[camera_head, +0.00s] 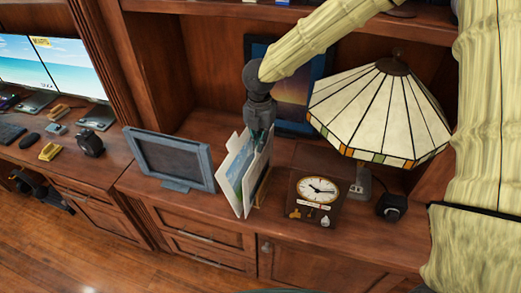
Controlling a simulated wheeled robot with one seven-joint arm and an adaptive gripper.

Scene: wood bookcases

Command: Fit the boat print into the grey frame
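The grey frame (195,160) stands upright on the cabinet top, left of centre, with a dark, empty-looking inside. A white-bordered print (233,188) with a blue and green picture stands just right of it, seen at a steep angle, so I cannot make out a boat. A thin wooden piece, perhaps a stand, shows at its right side (263,187). My gripper (259,143) points down at the print's top edge, its fingers overlapping the upper part of the print. I cannot tell whether they are closed on it.
A wooden box clock (318,190) stands close right of the print. A stained-glass lamp (378,112) and a small black object (391,206) are further right. A dark framed picture (294,112) leans behind. Left are screens (78,62), a keyboard (9,133) and small desk items.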

